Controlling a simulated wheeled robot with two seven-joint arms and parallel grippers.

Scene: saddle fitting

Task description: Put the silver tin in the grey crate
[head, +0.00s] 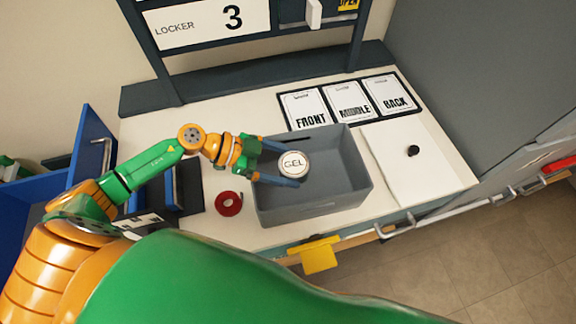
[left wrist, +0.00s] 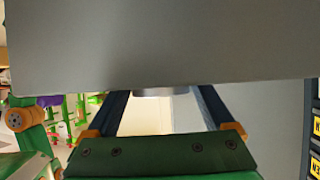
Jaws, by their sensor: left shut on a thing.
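The silver tin (head: 293,165), round with a white lid marked GEL, is between the fingers of my left gripper (head: 287,164). The gripper is shut on it. In the head view, the tin lies within the outline of the grey crate (head: 350,170), toward its left and back part. I cannot tell its height above the crate floor. In the left wrist view, a grey surface, probably the crate's, fills the top and hides most of the tin (left wrist: 160,92). Both dark fingers (left wrist: 162,105) reach up to that surface. My right gripper is not in view.
A red tape roll (head: 229,203) lies left of the crate. Cards marked FRONT (head: 309,108), MIDDLE and BACK lie behind it. A white board with a black knob (head: 412,151) is at the right. A yellow tag (head: 319,258) hangs at the table's front edge.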

